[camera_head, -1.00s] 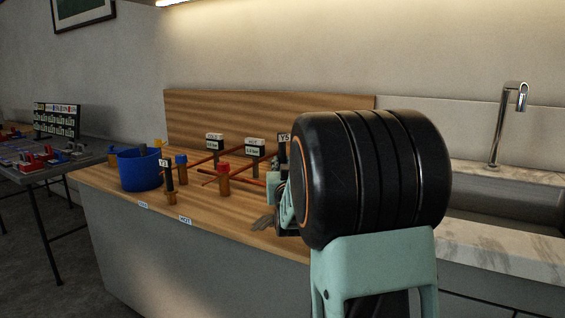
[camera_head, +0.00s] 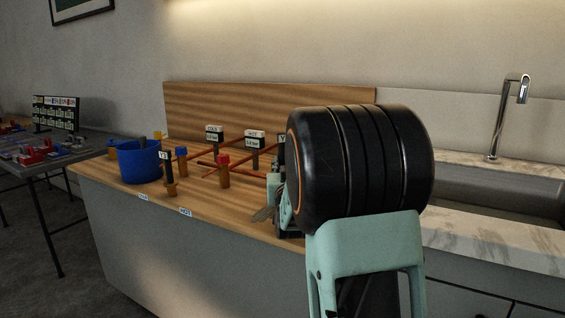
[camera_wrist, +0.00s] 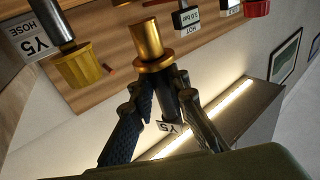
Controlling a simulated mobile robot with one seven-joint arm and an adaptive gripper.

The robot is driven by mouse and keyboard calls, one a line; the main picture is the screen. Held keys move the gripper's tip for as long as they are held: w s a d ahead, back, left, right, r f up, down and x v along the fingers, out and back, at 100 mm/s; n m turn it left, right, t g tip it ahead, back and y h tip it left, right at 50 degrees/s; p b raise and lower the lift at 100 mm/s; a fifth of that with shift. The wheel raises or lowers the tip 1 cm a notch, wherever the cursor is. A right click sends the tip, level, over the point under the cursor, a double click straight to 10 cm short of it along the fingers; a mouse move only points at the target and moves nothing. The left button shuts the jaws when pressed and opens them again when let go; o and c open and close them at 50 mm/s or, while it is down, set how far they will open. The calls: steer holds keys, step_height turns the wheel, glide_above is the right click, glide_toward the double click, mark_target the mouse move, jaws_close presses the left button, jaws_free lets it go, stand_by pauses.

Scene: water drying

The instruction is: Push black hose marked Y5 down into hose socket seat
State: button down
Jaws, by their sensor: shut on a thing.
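My gripper (camera_wrist: 158,85) is shut on the dark hose (camera_wrist: 168,104) tagged Y5 (camera_wrist: 172,127) in the wrist view. The hose stands between the two fingers. A brass socket (camera_wrist: 148,40) with a wide flange lies just beyond the fingertips, lined up with the hose; I cannot tell how deep the hose sits in it. In the head view my arm hides most of the gripper, the socket and the hose; only an edge of the Y5 tag (camera_head: 282,140) shows. A "Y5 HOSE" sign (camera_wrist: 36,42) stands near a yellow cap (camera_wrist: 84,68) in the wrist view.
A black hose tagged Y3 (camera_head: 168,170), a blue bucket (camera_head: 138,166), blue (camera_head: 181,155) and red-capped (camera_head: 223,160) fittings, copper pipes and the COLD (camera_head: 214,131) and HOT (camera_head: 254,136) signs stand on the wooden counter. A sink with a tap (camera_head: 522,90) is at right.

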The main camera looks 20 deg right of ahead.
steer(key=shift+f, duration=0.8)
steer(key=c, duration=1.8)
jaws_free()
steer(key=shift+c, duration=0.2)
steer(key=shift+o, duration=0.2)
steer(key=shift+s+f, duration=0.1)
steer(key=shift+f, duration=0.05)
steer(key=v, duration=1)
steer(key=shift+s, duration=0.15)
steer(key=shift+v, duration=0.85)
steer(key=shift+r, duration=0.25)
